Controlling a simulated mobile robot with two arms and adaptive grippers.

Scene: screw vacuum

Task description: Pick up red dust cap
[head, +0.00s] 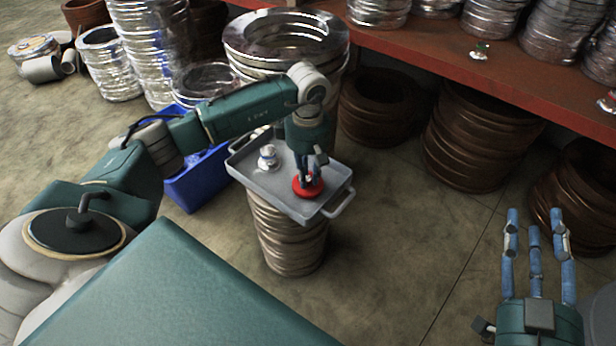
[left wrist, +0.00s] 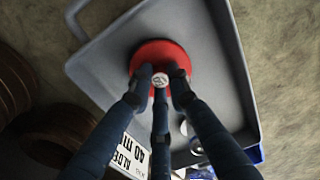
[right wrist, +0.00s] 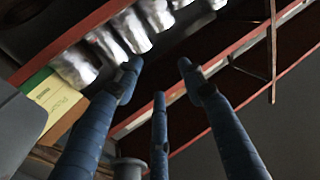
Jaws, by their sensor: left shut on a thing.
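The red dust cap (head: 307,188) is a round red disc with a small knob at its middle. It is at the front right part of the grey tray (head: 262,186). My left gripper (head: 308,177) comes down from above, with its fingers closed around the knob. In the left wrist view the red dust cap (left wrist: 153,55) shows beneath the fingertips (left wrist: 159,80). I cannot tell whether the cap touches the tray. My right gripper (head: 538,220) is open and empty over the floor at the lower right, its three fingers spread apart.
A small white and metal part (head: 267,157) stands on the tray, left of the cap. The tray rests on a stack of metal rings (head: 290,240). A blue bin (head: 200,180) is behind it at left. A red shelf (head: 420,55) with wrapped coils spans the back right.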

